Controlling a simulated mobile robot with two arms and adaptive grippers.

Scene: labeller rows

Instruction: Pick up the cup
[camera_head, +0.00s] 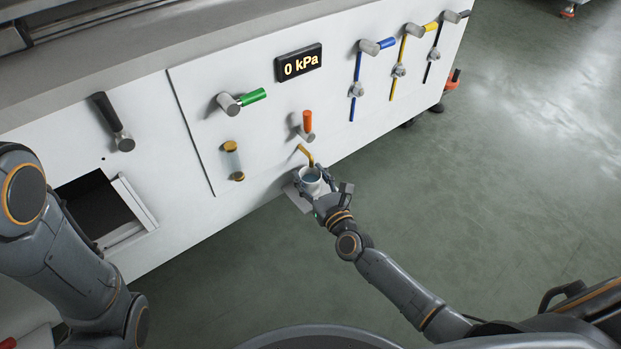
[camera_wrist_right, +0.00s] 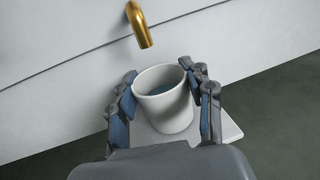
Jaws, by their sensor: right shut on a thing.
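A white cup (camera_head: 311,178) stands at the front of the machine, below a brass spout. In the right wrist view the cup (camera_wrist_right: 166,108) is upright over a small white shelf, with something blue-grey inside that looks like liquid. My right gripper (camera_head: 315,186) is shut on the cup, with one finger on each side of its wall; the fingers also show in the right wrist view (camera_wrist_right: 165,104). I cannot tell whether the cup rests on the shelf or is just clear of it. My left arm shows at the left, but its gripper is out of view.
The brass spout (camera_wrist_right: 139,24) hangs just behind and above the cup. The small white shelf (camera_wrist_right: 228,129) sticks out from the white machine panel (camera_head: 250,135). The panel carries an orange-handled valve (camera_head: 306,124), a green-handled valve (camera_head: 250,97) and a "0 kPa" display (camera_head: 298,63). Open floor lies right.

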